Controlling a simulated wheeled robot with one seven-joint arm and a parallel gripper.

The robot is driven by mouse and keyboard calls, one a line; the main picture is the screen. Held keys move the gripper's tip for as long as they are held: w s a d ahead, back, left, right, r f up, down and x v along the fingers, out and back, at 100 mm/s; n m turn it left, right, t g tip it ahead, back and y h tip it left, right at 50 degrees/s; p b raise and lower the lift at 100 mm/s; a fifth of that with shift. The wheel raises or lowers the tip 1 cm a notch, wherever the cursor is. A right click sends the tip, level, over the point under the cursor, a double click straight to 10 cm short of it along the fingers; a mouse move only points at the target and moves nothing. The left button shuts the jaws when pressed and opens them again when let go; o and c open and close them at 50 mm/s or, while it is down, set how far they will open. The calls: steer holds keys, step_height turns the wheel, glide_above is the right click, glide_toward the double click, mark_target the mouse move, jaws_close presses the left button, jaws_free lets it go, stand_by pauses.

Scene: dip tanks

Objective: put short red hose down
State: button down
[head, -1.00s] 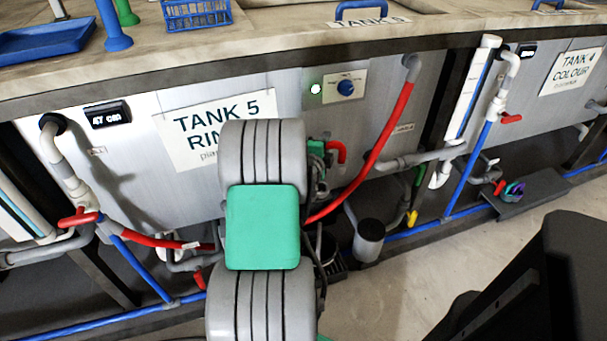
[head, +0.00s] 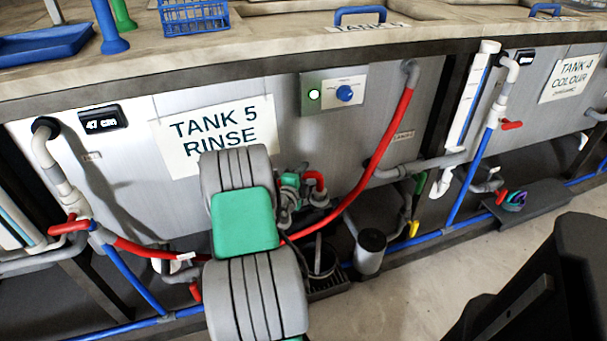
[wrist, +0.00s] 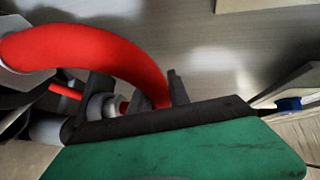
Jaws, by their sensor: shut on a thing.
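The short red hose (wrist: 95,52) shows large in the wrist view as a thick red bend, with a grey end piece at the left. My gripper (wrist: 138,97), green and black, has its dark fingers at the near part of this bend and is shut on it. In the head view the short red hose (head: 317,181) is a small red bend beside my green-backed gripper (head: 294,188), in front of the tank 5 wall. The fingertips are partly hidden there. The held hose appears clear of the wall, but I cannot tell its exact gap to the parts below.
A long red hose (head: 384,145) runs down from the wall at right. Another red stretch (head: 140,249) with a white tag lies at left. A black bucket (head: 321,264) and a grey cylinder (head: 370,250) stand below. Blue pipes (head: 470,185) run nearby. Open floor (head: 410,295) lies at right.

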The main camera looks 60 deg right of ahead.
steer(key=c, duration=1.2)
jaws_free()
steer(key=shift+c, duration=0.2)
steer(key=shift+r, duration=0.1)
steer(key=v, duration=1.2)
steer(key=w+a+n+t+y, duration=0.1)
steer(key=w+a+n+y, duration=0.3)
steer(key=w+a+n, duration=0.45)
steer(key=w+a+n+y, duration=0.3)
steer(key=a+n+y, duration=0.2)
steer(key=a, duration=0.6)
steer(key=s+a+r+n+y, duration=0.2)
steer(key=a+n+y, duration=0.1)
steer(key=a+n, duration=0.7)
steer(key=s+a+r+n+y, duration=0.2)
steer(key=a+n, duration=0.7)
steer(key=a, duration=0.6)
steer(key=shift+s+a+r+n+g+y, duration=0.3)
steer(key=shift+s+y, duration=0.2)
steer(key=shift+y, duration=0.5)
